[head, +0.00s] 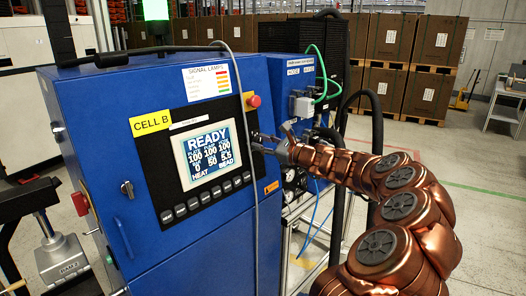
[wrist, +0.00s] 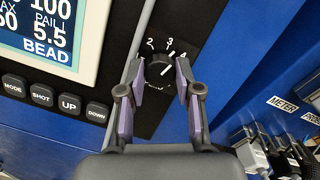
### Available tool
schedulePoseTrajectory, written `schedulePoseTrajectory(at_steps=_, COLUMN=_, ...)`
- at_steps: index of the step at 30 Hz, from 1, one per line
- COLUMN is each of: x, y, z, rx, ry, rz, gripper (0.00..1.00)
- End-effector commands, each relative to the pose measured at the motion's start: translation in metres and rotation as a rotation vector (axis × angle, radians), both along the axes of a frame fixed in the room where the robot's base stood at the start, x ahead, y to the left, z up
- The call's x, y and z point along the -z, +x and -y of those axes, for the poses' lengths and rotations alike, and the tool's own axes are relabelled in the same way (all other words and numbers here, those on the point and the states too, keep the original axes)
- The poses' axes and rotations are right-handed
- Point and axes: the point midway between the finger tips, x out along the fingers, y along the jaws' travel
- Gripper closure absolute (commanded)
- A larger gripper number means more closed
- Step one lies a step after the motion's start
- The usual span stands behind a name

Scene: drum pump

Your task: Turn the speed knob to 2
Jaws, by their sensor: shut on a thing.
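The speed knob (wrist: 159,70) is a small dark knob on the black panel, with a dial scale in white above it; the figures 2, 3 and 4 can be read. A white mark shows near its upper right, around the 3, but I cannot read the exact setting. My gripper (wrist: 157,82) has one purple-padded finger on each side of the knob and is shut on it. In the head view my gripper (head: 268,143) reaches the right edge of the cabinet's front panel, and the knob cannot be made out there.
A blue cabinet (head: 190,245) carries a READY screen (head: 208,158) and a row of buttons (wrist: 70,102). A grey cable (head: 257,210) hangs down the front close to my gripper. A red button (head: 253,101) sits above. Connectors and hoses (head: 305,105) are at the right.

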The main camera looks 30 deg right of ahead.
Motion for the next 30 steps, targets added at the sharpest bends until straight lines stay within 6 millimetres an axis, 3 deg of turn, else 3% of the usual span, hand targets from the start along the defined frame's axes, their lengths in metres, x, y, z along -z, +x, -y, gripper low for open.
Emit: schedulePoseTrajectory(at_steps=30, x=0.0022, y=0.0008, z=0.0008, rx=-0.167, ry=-0.891, rz=0.208, gripper=1.0)
